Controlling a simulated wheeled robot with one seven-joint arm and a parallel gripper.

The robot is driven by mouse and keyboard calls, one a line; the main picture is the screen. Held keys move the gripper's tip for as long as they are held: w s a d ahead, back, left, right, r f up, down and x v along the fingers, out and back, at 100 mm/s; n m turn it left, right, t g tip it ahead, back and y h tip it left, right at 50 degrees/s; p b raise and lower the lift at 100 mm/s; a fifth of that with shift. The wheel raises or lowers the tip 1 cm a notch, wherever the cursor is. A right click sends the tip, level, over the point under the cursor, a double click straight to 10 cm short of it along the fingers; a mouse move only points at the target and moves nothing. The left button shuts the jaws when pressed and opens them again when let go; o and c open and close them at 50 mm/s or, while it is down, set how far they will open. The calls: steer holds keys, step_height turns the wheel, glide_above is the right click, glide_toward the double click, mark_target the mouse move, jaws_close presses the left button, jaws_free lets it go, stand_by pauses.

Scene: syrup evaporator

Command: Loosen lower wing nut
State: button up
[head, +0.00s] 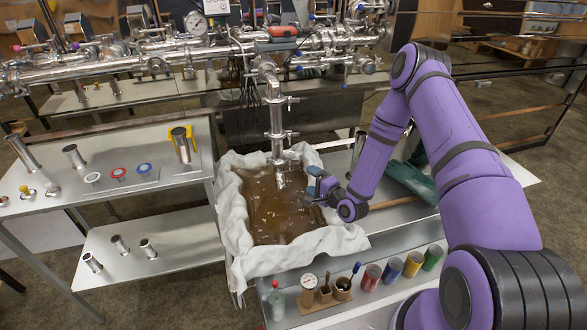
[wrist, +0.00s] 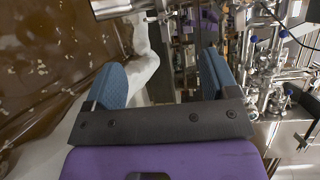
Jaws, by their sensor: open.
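A steel pipe (head: 275,112) hangs down over the brown syrup, with clamps along it. The lower wing nut (head: 292,134) appears as a small projection on the right of the lower clamp (head: 278,135); a similar one sits on the upper clamp (head: 278,100). My gripper (head: 316,186) is open and empty, to the right of the pipe's lower end and below the lower clamp, apart from both. In the wrist view, my blue-padded fingers (wrist: 162,72) are spread with nothing between them. A steel pipe part (wrist: 122,8) shows at the top edge there; the wing nut is not clear.
A cloth-lined pan (head: 345,240) of syrup (head: 275,208) lies beneath my gripper. A front shelf holds several coloured cans (head: 391,270) and a dial thermometer (head: 308,284). Green gloves (head: 412,180) lie on the right table. Horizontal steel piping (head: 120,62) crosses behind.

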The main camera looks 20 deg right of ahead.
mark_target(290, 164)
steer(key=x, duration=1)
steer(key=shift+w, duration=0.15)
steer(key=c, duration=0.9)
steer(key=shift+n+h, duration=0.3)
steer(key=shift+c, duration=0.2)
steer(key=shift+a+r+n+g+h, duration=0.1)
steer(key=shift+r+n+g+h, duration=0.05)
steer(key=shift+n+g+h, duration=0.7)
steer(key=shift+a+r+n+g+h, duration=0.15)
steer(key=shift+n+g+h, duration=0.4)
steer(key=shift+n+h, duration=0.45)
steer(key=shift+a+r+n+g+h, duration=0.15)
steer(key=shift+n+g+h, duration=0.55)
steer(key=shift+n, duration=0.45)
